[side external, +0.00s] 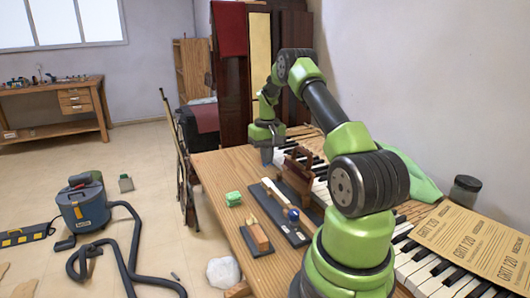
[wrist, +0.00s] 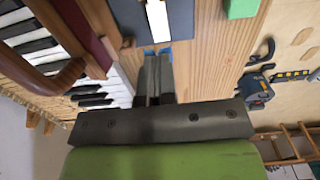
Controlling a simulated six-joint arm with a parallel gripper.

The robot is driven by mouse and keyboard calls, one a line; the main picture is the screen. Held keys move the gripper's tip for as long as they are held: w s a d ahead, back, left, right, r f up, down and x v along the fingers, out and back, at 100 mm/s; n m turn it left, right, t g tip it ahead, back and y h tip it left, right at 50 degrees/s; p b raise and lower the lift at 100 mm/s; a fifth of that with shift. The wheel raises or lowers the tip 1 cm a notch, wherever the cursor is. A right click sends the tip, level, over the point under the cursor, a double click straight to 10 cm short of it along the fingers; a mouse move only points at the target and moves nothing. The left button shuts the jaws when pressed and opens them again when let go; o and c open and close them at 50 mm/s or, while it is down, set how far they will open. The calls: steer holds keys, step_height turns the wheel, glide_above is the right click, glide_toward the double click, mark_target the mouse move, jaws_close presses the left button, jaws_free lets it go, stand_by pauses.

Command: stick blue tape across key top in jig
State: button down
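The jig is a dark flat plate (side external: 290,228) on the wooden bench, with a pale key top (side external: 272,190) lying lengthwise on it. In the wrist view the jig (wrist: 178,20) and the white key top (wrist: 157,20) are just beyond my fingertips. My gripper (side external: 266,160) points down above the bench near the jig's far end. In the wrist view its fingers (wrist: 153,56) are close together, with blue tape (wrist: 148,50) showing at their tips. The tape appears pinched there, apart from the key top. Its full length is hidden by the fingers.
A green block (side external: 233,198) and a wooden block on a dark plate (side external: 257,238) sit left of the jig. A blue round item (side external: 293,214) is at the jig's near end. A brown wooden piece (side external: 298,172) and piano keys (side external: 425,270) lie to the right.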

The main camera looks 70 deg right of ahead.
mark_target(267, 181)
steer(key=shift+f, duration=2.2)
steer(key=shift+f, duration=0.95)
stand_by(2.9)
steer(key=c, duration=1.3)
jaws_free()
steer(key=shift+a, duration=0.1)
steer(key=shift+c, duration=0.2)
steer(key=shift+r, duration=3.05)
